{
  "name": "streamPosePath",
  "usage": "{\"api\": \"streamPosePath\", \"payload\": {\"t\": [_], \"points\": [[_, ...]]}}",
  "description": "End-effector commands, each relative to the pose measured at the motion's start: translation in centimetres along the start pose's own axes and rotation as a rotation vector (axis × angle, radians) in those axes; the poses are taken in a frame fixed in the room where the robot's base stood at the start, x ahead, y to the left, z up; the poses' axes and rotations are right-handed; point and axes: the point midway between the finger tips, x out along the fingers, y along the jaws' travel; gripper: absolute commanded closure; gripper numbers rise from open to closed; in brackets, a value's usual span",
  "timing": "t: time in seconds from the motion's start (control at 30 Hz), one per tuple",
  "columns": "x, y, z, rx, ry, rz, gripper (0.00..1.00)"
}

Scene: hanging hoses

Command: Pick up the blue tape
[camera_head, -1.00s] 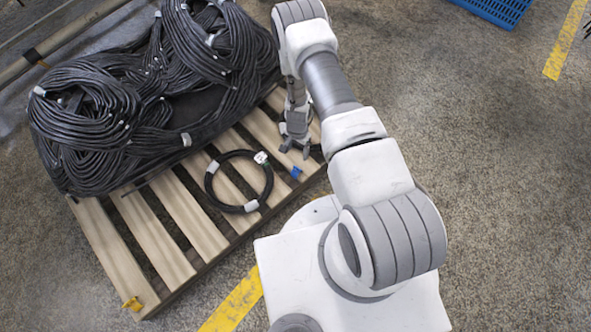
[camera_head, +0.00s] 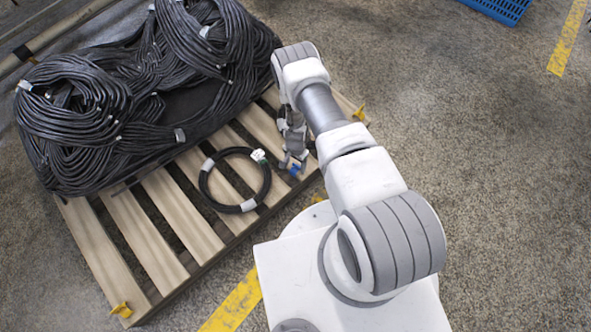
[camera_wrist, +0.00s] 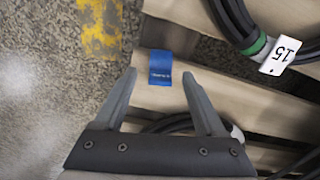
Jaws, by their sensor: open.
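The blue tape (camera_wrist: 160,68) is a small blue piece with faint print, lying on a pale pallet slat near the pallet's edge. In the head view the blue tape (camera_head: 294,170) shows small beside my gripper's fingertips. My gripper (camera_wrist: 160,82) is open and empty in the wrist view. The tape lies just ahead of the two fingertips, roughly centred on the gap. In the head view my gripper (camera_head: 291,162) is low over the pallet, beside the tape. I cannot tell its exact height above the slat.
A wooden pallet (camera_head: 165,222) carries large bundles of black hoses (camera_head: 75,120). Floor beyond the pallet edge is clear, with yellow marking (camera_wrist: 100,28).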

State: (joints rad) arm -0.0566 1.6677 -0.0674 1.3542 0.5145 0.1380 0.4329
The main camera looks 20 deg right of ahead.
Motion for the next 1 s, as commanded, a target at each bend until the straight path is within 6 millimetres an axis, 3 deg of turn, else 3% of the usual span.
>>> {"api": "streamPosePath", "payload": {"t": [0.27, 0.67, 1.0], "points": [[0.49, -0.05, -0.04, 0.000, 0.001, -0.001, 0.29], [0.48, -0.04, -0.04, -0.001, 0.001, -0.001, 1.00], [0.33, -0.05, -0.05, -0.001, 0.001, -0.001, 1.00]]}}
